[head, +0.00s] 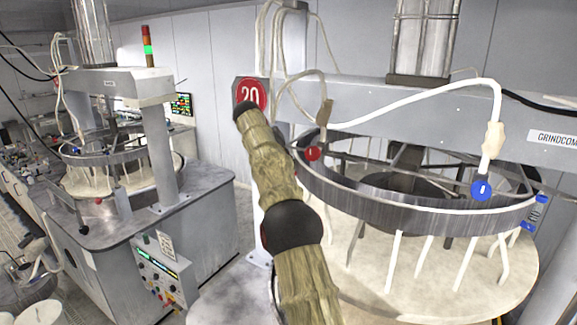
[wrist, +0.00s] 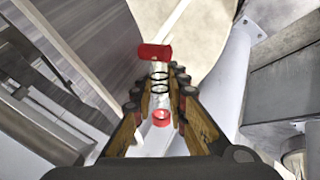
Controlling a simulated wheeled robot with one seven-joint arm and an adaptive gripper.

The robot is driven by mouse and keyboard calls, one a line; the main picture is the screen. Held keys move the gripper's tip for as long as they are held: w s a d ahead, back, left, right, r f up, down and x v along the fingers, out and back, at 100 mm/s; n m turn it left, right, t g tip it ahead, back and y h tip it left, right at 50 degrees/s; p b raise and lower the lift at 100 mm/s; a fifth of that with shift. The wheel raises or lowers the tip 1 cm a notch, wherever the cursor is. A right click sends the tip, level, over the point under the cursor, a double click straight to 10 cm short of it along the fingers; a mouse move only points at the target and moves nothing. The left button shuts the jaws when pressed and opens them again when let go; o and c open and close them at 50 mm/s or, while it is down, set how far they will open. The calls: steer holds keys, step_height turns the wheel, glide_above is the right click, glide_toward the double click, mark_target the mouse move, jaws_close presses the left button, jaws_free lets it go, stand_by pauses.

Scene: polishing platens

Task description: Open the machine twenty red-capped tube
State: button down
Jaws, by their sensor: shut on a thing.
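The red-capped tube shows in the wrist view as a clear tube with black rings (wrist: 159,88), a red cap (wrist: 155,52) at its far end and a red ring (wrist: 162,118) nearer me. My gripper (wrist: 157,84) has its brown, black-jointed fingers on both sides of this tube and is shut on it. In the head view a red cap (head: 312,153) shows at the left of the big metal ring, just right of my arm. The red sign marked 20 (head: 250,95) is on the machine's beam. My gripper is not clear in the head view; my arm covers part of the machine.
The pale round platen (head: 370,290) lies under the metal ring (head: 430,208). Another similar machine (head: 150,210) stands at left. A grey post (wrist: 236,70) stands close right of my gripper.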

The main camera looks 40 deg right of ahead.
stand_by(0.5)
steer(key=c, duration=1.8)
jaws_free()
steer(key=shift+f, duration=0.1)
steer(key=shift+o, duration=0.2)
steer(key=shift+w, duration=0.1)
steer(key=a+r, duration=0.4)
steer(key=a, duration=1.1)
steer(key=shift+s, duration=0.45)
steer(key=shift+o, duration=0.2)
